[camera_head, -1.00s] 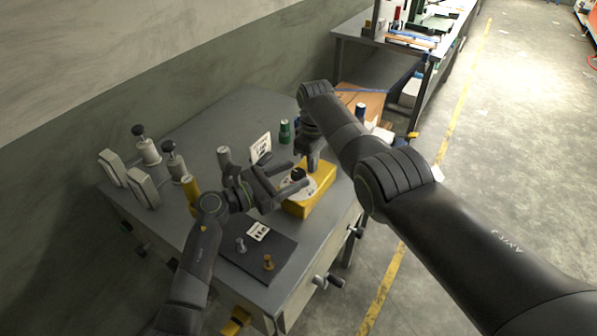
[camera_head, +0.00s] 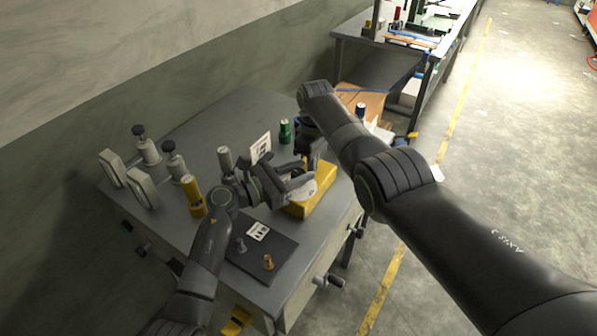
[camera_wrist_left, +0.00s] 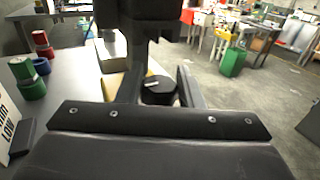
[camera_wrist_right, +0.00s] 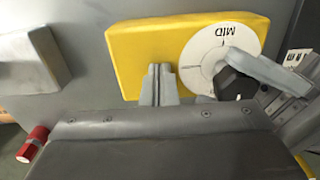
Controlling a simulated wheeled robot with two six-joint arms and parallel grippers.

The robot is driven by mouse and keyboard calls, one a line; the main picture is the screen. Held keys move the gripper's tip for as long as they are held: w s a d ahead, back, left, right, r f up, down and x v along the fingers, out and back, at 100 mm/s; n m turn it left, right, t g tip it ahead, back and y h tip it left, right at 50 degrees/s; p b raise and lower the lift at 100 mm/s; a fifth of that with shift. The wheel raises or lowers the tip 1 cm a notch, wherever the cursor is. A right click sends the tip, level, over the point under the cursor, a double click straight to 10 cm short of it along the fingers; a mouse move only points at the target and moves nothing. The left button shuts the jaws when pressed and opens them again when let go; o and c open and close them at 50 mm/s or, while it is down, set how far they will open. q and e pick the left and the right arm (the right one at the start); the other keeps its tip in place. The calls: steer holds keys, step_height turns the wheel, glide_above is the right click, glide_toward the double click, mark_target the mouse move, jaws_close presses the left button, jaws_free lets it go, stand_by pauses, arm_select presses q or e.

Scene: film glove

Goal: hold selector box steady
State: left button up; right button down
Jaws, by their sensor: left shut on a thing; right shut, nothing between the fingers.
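The selector box (camera_head: 318,203) is a yellow block on the grey table. In the right wrist view the box (camera_wrist_right: 135,50) carries a white dial (camera_wrist_right: 205,50) marked MID, with a black knob (camera_wrist_right: 232,84). My left gripper (camera_head: 300,186) is shut on this knob; the left wrist view shows the knob (camera_wrist_left: 158,92) between its fingers. My right gripper (camera_head: 311,165) is shut and empty. Its fingertips (camera_wrist_right: 160,75) are at the box's edge, beside the dial; I cannot tell whether they touch it. The left fingers hide part of the dial.
A dark mat (camera_head: 268,262) with small pegs and a card lies at the table's front. A yellow cylinder (camera_head: 193,196), a green cylinder (camera_head: 285,131) and a white sign (camera_head: 261,147) stand nearby. Grey clamps line the left side.

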arm_select(q)
steer(key=shift+s+m+g+h, duration=0.1)
steer(key=shift+m+g+h, duration=0.55)
steer(key=shift+g, duration=0.35)
steer(key=o, duration=0.9)
steer(key=shift+o, duration=0.2)
steer(key=v, duration=1.2)
steer(key=shift+s, duration=0.2)
